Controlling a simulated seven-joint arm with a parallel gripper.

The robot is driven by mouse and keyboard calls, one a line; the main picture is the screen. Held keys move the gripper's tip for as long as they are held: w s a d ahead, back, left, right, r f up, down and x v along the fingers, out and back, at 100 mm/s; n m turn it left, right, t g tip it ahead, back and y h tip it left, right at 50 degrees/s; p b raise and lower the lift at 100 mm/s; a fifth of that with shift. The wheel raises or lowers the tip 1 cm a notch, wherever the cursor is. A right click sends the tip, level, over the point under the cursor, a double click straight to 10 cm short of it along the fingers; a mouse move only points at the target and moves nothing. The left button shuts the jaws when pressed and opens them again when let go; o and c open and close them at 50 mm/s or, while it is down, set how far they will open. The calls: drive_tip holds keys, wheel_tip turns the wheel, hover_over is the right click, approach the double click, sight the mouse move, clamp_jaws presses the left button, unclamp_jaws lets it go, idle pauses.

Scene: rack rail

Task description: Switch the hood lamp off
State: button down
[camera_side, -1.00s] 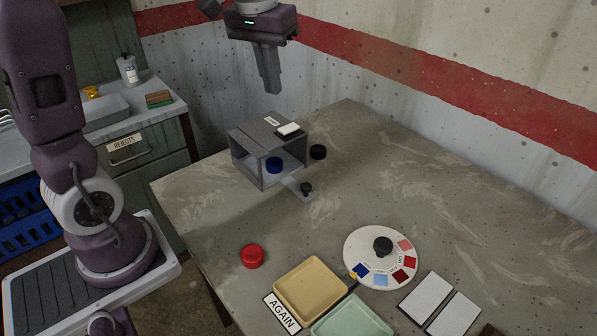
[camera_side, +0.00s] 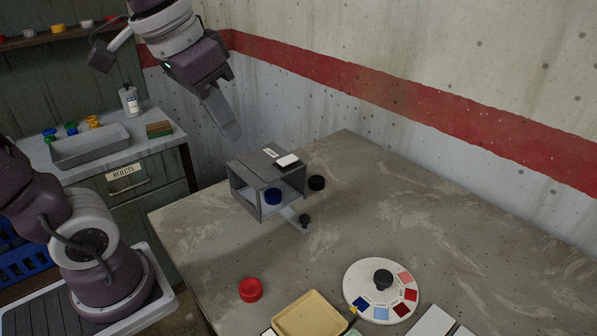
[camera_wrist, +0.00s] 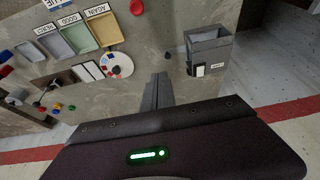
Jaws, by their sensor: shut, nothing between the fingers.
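The hood (camera_side: 245,164) is a grey open-fronted box on the table, with a white rocker switch (camera_side: 287,161) on a black base on its top. A blue cap (camera_side: 272,196) sits inside the hood. I cannot tell whether the lamp is lit. My gripper (camera_side: 231,134) is shut and empty, tilted, above and left of the hood in the side view, apart from the switch. In the wrist view, my shut fingers (camera_wrist: 158,77) point at the table, left of the hood (camera_wrist: 208,37) and its white switch (camera_wrist: 200,71).
A black cap (camera_side: 317,183) stands right of the hood, and a slide with a black knob (camera_side: 304,219) sticks out in front. A red cap (camera_side: 250,289), a yellow tray (camera_side: 311,317) and a colour dial (camera_side: 359,275) lie nearer the front. The table's right side is clear.

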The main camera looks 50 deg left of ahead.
drive_tip(key=w+a+r+g, duration=0.15)
drive_tip(key=w+a, duration=0.25)
drive_tip(key=w, duration=0.6)
drive_tip(key=g, duration=0.3)
hover_over(288, 160)
drive_tip(key=w, duration=0.3)
wheel_tip(288, 160, down, 6)
drive_tip(key=shift+s+f, duration=0.15)
drive_tip(key=shift+s, duration=0.05)
wheel_tip(288, 160, down, 14)
drive_tip(key=shift+d+f, duration=0.1)
